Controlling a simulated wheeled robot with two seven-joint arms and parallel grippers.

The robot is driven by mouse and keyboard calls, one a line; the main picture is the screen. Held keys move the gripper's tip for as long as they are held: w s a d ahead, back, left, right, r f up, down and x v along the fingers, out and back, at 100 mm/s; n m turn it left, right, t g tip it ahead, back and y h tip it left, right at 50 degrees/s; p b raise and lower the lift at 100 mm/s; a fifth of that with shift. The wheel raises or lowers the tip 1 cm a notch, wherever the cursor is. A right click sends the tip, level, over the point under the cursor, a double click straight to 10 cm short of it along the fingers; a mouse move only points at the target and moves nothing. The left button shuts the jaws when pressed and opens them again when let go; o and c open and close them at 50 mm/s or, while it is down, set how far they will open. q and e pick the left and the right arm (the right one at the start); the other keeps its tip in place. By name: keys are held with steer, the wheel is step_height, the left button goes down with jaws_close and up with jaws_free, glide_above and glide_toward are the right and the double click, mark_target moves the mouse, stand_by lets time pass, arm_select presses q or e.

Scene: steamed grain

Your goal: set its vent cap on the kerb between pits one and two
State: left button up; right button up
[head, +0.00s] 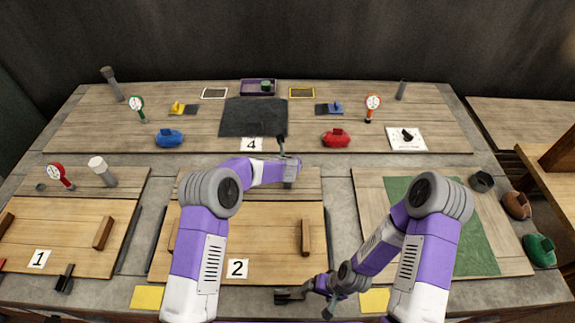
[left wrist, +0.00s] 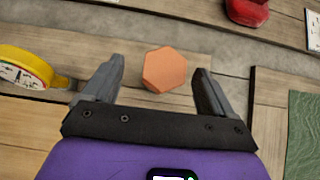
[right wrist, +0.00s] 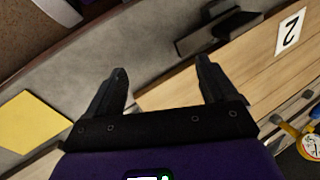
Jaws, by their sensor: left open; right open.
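An orange hexagonal cap (left wrist: 164,70), seemingly the vent cap, is in the left wrist view on pale boards. My left gripper (left wrist: 160,72) is open, with a finger on each side of the cap; contact is not visible. In the head view my left gripper (head: 288,180) is over the back boards of pit two (head: 270,215), and the cap is hidden. The stone kerb between pits one and two (head: 146,225) is grey and narrow, with dark bars along it. Pit one (head: 70,215) is at the left. My right gripper (head: 282,296) is open and empty near the front kerb.
A yellow-rimmed gauge (left wrist: 28,70) stands left of the left gripper. A red gauge (head: 58,174) and a white-topped cylinder (head: 101,169) stand behind pit one. My left arm crosses pit two. A yellow pad (head: 147,297) lies at the front.

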arm_select(q)
steer(key=x, duration=0.4)
steer(key=shift+d+f, duration=0.2)
steer(key=shift+d, duration=0.15)
steer(key=shift+w+f, duration=0.35)
steer(key=shift+w, duration=0.05)
steer(key=c, duration=1)
